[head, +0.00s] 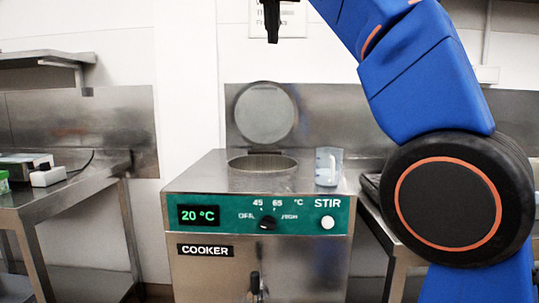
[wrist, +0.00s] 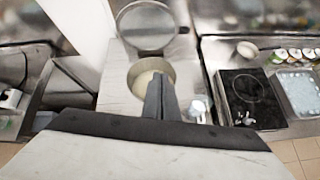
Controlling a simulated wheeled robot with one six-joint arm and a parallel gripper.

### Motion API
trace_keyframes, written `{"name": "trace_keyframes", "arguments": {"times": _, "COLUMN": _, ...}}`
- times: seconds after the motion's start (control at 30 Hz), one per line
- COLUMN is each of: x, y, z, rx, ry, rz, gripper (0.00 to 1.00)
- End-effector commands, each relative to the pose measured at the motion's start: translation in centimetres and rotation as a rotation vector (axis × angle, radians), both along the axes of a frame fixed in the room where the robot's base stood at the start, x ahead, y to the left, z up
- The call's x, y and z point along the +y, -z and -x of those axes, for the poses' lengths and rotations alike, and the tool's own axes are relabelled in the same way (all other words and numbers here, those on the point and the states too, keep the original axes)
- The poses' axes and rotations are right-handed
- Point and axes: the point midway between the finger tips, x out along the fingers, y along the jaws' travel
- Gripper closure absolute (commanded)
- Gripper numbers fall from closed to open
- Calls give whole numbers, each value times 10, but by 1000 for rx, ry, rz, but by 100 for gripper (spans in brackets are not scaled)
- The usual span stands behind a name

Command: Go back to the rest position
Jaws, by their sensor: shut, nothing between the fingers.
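My gripper (head: 272,36) hangs at the top middle of the head view, well above the cooker (head: 205,251). In the wrist view my gripper (wrist: 160,98) points down over the cooker, its fingers together and empty. The cooker's round lid (head: 265,113) stands open at the back, and its round opening (head: 262,164) is uncovered. In the wrist view pale contents show in the opening (wrist: 146,74), partly hidden by my fingers. A clear beaker (head: 328,167) stands on the cooker's top, right of the opening. The display reads 20 °C.
A steel table (head: 70,196) stands on the left. A wall sign (head: 278,17) is behind my gripper. The air around my gripper looks clear.

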Motion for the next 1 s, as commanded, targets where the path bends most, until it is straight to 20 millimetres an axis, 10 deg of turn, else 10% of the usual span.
{"name": "trace_keyframes", "arguments": {"times": 0.47, "x": -88, "y": 75, "z": 10, "rx": 72, "ry": 367, "rz": -389, "gripper": 100}}
{"name": "trace_keyframes", "arguments": {"times": 1.0, "x": -207, "y": 277, "z": 102, "rx": 153, "ry": 1085, "rz": -1029, "gripper": 100}}
